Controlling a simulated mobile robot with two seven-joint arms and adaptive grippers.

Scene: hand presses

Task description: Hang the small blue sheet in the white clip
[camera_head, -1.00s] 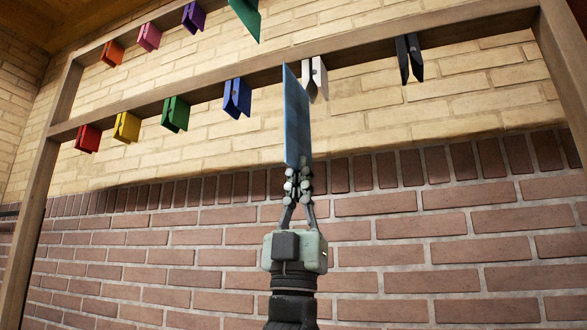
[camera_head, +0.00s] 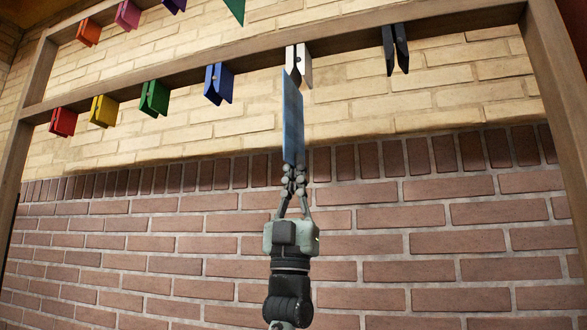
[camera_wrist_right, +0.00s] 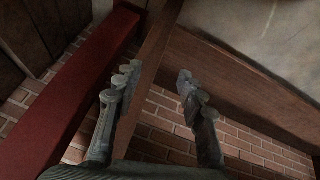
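The small blue sheet (camera_head: 293,125) stands upright, seen nearly edge-on, in the middle of the head view. My left gripper (camera_head: 294,172) is shut on its lower end from below. The white clip (camera_head: 299,66) hangs from the lower wooden bar. In the picture the sheet's top overlaps the lower left part of the white clip; I cannot tell whether it is between the jaws or in front of them. My right gripper (camera_wrist_right: 157,76) shows only in the right wrist view, with its fingers apart and nothing between them.
A blue clip (camera_head: 218,84) hangs left of the white one and a black clip (camera_head: 396,50) right of it, on the lower bar (camera_head: 345,45). Green, yellow and red clips hang farther left. The right wrist view shows wooden beams (camera_wrist_right: 245,85) and a red beam (camera_wrist_right: 70,100) close by.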

